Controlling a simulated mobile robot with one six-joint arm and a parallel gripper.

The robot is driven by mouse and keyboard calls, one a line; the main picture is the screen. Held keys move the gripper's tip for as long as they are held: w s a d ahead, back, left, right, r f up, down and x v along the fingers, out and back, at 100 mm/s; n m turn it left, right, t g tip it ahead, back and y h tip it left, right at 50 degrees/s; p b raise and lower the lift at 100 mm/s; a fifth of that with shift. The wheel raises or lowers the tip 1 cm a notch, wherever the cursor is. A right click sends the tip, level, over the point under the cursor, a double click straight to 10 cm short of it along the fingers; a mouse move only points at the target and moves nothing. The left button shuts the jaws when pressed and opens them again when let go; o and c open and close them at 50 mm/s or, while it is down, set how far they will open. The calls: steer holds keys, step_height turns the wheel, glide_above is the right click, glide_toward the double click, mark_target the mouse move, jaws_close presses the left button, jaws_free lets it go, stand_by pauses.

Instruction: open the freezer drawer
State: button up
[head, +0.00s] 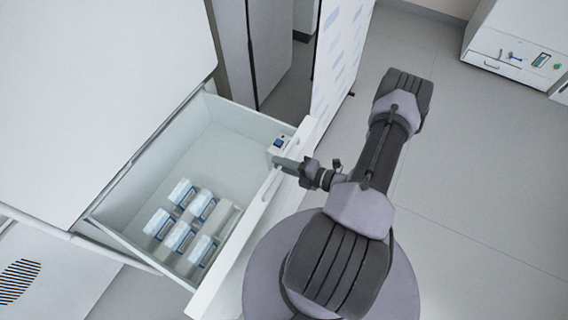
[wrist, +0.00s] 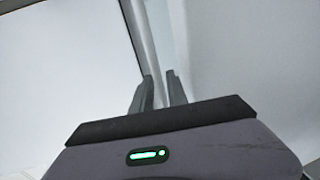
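The freezer drawer (head: 205,138) is pulled out from under the large white freezer body (head: 95,85) in the head view. Its pale front panel (head: 215,283) faces lower right. Several white-and-blue packs (head: 182,193) stand inside, toward the near end. My gripper (head: 283,162) is at the top edge of the front panel, toward its far end, beside a small box with a dark display (head: 279,142). In the wrist view my gripper (wrist: 160,80) has its two fingers either side of a narrow pale grey strip, which seems to fill the gap. The fingertip contact is partly hidden in the head view.
A tall white panel with blue marks (head: 338,60) stands close beyond the drawer's far end, next to grey cabinets (head: 262,40). A white unit with a handle (head: 515,45) is at the upper right. The grey floor (head: 490,170) at the right is clear.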

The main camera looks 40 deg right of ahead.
steer(key=p+v, duration=0.3)
steer(key=v, duration=1.4)
steer(key=shift+s+p, duration=0.2)
steer(key=shift+p, duration=0.1)
steer(key=shift+r, duration=0.1)
